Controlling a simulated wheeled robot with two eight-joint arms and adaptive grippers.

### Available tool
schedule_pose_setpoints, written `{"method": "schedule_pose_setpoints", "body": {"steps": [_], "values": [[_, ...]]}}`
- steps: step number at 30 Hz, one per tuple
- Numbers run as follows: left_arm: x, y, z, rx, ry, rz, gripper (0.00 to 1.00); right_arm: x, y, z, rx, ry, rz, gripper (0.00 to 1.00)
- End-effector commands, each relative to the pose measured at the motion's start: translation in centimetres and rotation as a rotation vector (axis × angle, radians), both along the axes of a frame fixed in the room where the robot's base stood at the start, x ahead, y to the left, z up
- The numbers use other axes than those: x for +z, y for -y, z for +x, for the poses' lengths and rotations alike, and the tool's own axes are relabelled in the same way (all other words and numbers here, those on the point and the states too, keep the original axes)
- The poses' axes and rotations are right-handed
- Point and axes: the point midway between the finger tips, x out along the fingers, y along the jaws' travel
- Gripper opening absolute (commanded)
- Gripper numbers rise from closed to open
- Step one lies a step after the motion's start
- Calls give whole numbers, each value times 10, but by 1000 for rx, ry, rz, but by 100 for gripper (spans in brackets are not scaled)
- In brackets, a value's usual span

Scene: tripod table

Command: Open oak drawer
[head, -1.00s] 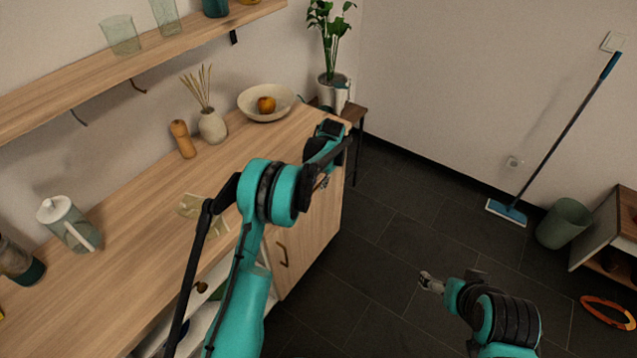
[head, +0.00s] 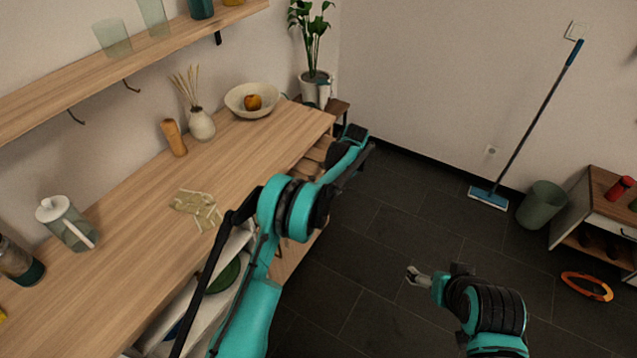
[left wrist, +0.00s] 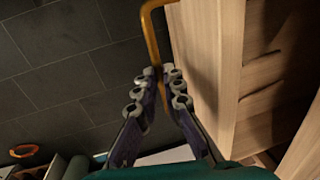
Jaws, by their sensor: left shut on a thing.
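The oak front (left wrist: 205,60) stands beside my left gripper (left wrist: 158,85) in the left wrist view, with a brass handle (left wrist: 150,30) on it. My left gripper is shut on that handle. A shadowed wooden space (left wrist: 270,70) shows behind the front, so it stands open. In the head view my left arm hides most of the front and the handle; some wood (head: 312,165) shows past the worktop's right end. My right gripper (head: 416,276) is empty, its fingers apart, over the dark floor.
The oak worktop (head: 140,215) carries a glass jug (head: 66,225), a green-yellow cloth-like item (head: 195,205), a pepper mill (head: 173,138), a reed vase (head: 201,124) and a bowl (head: 251,99). A bin (head: 541,206) and a mop (head: 488,198) stand at right. The middle floor is clear.

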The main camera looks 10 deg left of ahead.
Motion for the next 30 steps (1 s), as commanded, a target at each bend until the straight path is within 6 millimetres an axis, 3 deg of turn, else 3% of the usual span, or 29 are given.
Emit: {"method": "schedule_pose_setpoints", "body": {"steps": [6, 15, 22, 30], "values": [[0, 59, -22, -3, -4, 0, 0, 3, 0, 0, 0, 0, 0, 83], [0, 120, -44, -2, -3, 0, 0, 5, 0, 0, 0, 0, 0, 83], [-1, 146, -54, 0, -3, 0, 0, 6, 0, 0, 0, 0, 0, 83], [-1, 154, -57, 2, -3, 0, 0, 6, 0, 0, 0, 0, 0, 83]]}}
